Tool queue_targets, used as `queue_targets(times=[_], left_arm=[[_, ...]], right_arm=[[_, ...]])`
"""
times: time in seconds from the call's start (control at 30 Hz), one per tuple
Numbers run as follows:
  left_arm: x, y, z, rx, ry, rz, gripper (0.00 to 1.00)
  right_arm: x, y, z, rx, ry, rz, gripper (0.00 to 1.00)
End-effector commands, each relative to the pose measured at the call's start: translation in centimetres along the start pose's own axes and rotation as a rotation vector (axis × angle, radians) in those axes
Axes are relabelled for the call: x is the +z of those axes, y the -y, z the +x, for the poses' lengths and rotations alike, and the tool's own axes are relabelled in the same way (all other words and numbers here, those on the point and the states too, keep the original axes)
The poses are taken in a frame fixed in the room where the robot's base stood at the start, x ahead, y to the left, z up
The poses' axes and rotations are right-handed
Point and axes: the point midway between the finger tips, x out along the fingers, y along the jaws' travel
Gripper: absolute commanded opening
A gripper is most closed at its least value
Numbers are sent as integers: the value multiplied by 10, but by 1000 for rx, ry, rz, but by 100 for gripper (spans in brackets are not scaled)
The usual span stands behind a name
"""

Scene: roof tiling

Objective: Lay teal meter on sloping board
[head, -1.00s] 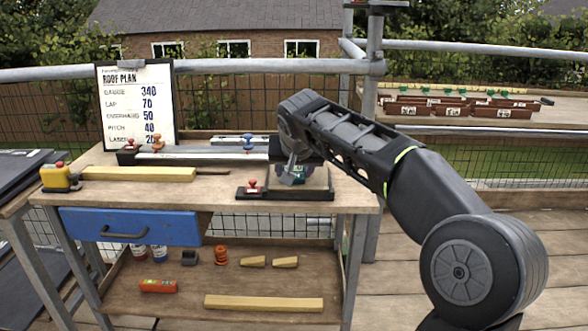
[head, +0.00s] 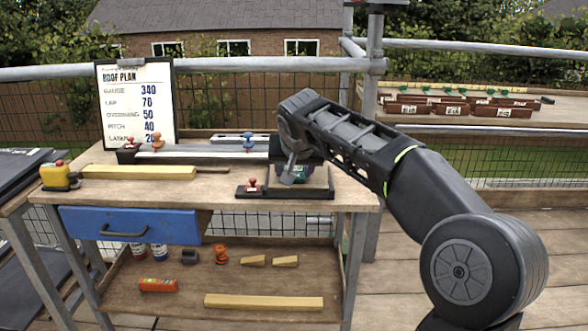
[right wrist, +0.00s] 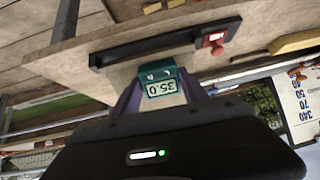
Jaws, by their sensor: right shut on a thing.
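The teal meter (right wrist: 160,84) is between the fingers of my right gripper (right wrist: 158,92) in the right wrist view, its display reading 35.0 upside down. In the head view the meter (head: 298,173) is mostly hidden behind my right gripper (head: 291,174), which is shut on it. The sloping board (head: 316,178) is at the right of the bench, with a black bar along its front edge and a red knob at its left. The meter is over or on this board; I cannot tell whether it touches. My left gripper is not in view.
The bench top (head: 215,185) holds a wooden batten (head: 138,172), a yellow tool (head: 57,176) and a metal rail with knobs at the back. The roof plan sign (head: 138,105) stands behind. A blue drawer (head: 130,226) and a shelf with several small items are below.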

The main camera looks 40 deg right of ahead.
Motion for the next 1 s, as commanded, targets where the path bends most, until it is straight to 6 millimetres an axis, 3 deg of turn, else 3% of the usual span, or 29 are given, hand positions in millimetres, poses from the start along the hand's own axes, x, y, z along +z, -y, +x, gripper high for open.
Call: queue_targets(times=[0.47,0.5,0.77,1.0], left_arm=[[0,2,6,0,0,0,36],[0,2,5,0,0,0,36],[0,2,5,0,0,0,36],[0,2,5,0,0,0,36]], right_arm=[[6,0,0,0,0,0,19],[6,0,-1,0,0,0,54],[6,0,-1,0,0,0,76],[6,0,0,0,1,0,76]])
